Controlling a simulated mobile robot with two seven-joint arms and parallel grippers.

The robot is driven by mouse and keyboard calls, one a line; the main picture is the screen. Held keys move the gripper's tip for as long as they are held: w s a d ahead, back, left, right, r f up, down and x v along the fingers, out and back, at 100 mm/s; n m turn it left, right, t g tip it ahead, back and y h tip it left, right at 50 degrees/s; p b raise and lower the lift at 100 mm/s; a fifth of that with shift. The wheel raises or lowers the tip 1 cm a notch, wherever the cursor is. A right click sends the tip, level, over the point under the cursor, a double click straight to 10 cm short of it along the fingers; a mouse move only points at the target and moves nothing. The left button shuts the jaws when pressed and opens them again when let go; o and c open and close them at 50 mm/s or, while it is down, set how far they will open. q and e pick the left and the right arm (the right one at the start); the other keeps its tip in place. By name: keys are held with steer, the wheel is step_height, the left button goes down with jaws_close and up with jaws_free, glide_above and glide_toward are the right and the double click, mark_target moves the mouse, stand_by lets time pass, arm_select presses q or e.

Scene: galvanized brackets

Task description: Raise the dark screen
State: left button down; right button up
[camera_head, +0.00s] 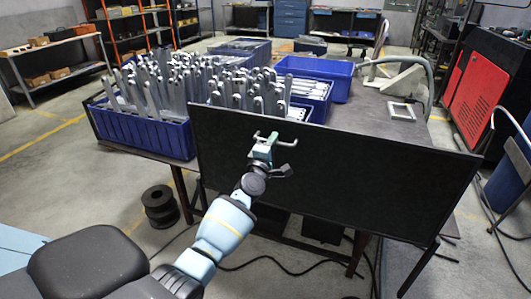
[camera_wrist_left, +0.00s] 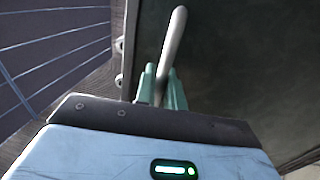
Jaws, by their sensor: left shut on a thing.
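The dark screen (camera_head: 350,165) is a wide black panel standing at the front of the table, with its top edge sloping down to the right. It also fills much of the left wrist view (camera_wrist_left: 240,60). A pale metal handle (camera_head: 287,143) sits on the screen's face, left of its middle, and shows in the left wrist view (camera_wrist_left: 173,40) as a rounded bar. My left gripper (camera_head: 264,143) is shut on the handle, with its green fingers (camera_wrist_left: 161,88) on both sides of the bar. My right gripper is not in view.
Blue bins (camera_head: 150,130) full of galvanized brackets (camera_head: 190,85) stand on the table (camera_head: 400,130) behind the screen. A black spool (camera_head: 160,205) and cables lie on the floor. A red-fronted machine (camera_head: 480,85) stands at the right. Floor at the left is mostly clear.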

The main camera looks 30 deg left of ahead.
arm_select(q)
step_height(320, 180, up, 2)
steer(key=shift+r+p, duration=0.15)
steer(key=shift+p, duration=0.15)
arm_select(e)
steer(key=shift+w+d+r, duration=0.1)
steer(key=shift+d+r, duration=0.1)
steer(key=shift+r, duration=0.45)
arm_select(q)
steer(key=shift+a+r, duration=0.1)
steer(key=c, duration=1.6)
jaws_free()
steer(key=shift+o, duration=0.2)
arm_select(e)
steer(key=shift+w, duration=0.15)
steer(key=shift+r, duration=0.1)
arm_select(q)
steer(key=shift+f, duration=0.2)
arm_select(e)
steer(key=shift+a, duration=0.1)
